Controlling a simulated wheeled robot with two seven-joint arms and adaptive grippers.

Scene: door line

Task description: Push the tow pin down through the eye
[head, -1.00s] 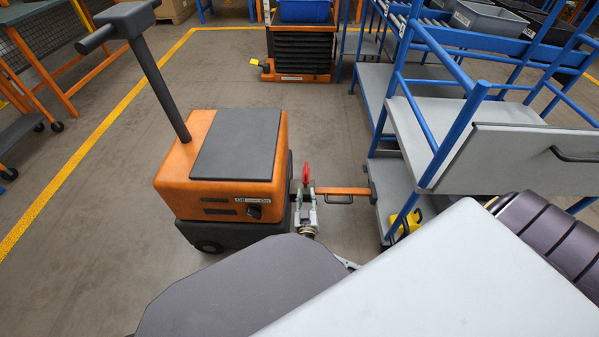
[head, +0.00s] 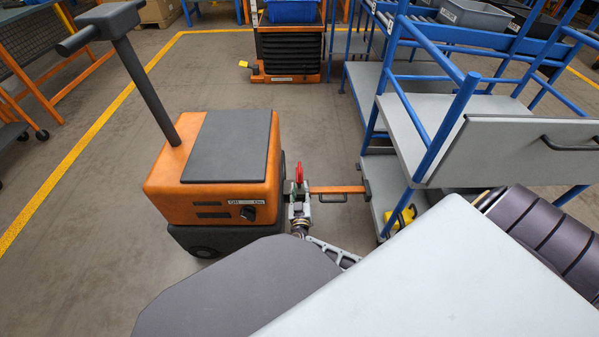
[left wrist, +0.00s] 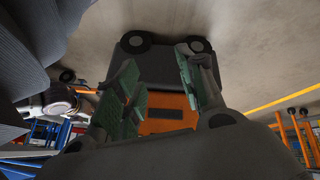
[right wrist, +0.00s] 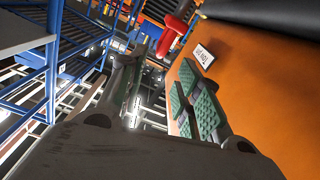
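The tow pin (head: 299,174) has a red handle and stands upright at the rear of the orange tug (head: 215,180). An orange drawbar (head: 337,189) reaches from the blue-framed cart (head: 372,205) to the tug. The eye and the pin's lower end are hidden behind my right gripper (head: 299,192). In the right wrist view the right gripper's (right wrist: 160,72) green-padded fingers are apart, with the red handle (right wrist: 175,34) just beyond their tips; I see no contact. My left gripper (left wrist: 155,75) is open and empty, facing the tug's orange body (left wrist: 165,112); it is hidden in the head view.
The cart's grey shelf and panel (head: 525,150) stand close at the right. A yellow object (head: 400,217) lies on its low deck. An orange-and-black unit with a blue bin (head: 291,10) stands behind. Floor left of the tug is clear to the yellow line (head: 60,175).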

